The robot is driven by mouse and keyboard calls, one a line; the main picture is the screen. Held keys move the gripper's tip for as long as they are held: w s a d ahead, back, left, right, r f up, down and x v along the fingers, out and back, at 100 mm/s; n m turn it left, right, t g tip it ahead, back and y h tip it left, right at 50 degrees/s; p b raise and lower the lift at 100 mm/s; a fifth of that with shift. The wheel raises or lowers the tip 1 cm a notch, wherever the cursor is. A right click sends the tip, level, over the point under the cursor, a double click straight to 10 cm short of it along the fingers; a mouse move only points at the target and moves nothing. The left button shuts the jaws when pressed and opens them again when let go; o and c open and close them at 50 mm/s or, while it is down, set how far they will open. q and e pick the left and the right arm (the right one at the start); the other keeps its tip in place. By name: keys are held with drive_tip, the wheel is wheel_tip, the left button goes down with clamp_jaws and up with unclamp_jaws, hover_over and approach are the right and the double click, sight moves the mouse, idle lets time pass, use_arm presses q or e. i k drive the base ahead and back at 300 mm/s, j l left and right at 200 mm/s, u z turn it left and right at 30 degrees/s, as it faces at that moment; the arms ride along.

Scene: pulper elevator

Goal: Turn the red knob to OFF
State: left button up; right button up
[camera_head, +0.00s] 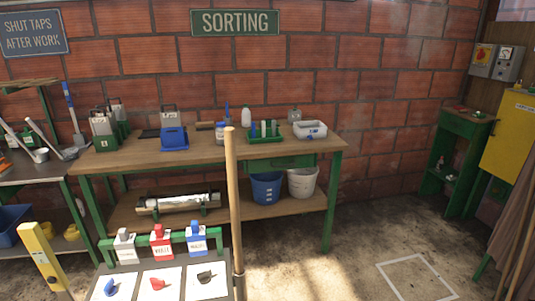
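Neither of my grippers is in view.
A wooden workbench (320,146) with bottles and trays stands along the brick wall. An upright wooden pole (232,200) and a green rack with tags (160,239) stand in front. A green stand (464,125) and yellow cabinet (512,135) are right.

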sight(158, 284)
drive_tip(key=u, duration=1.2)
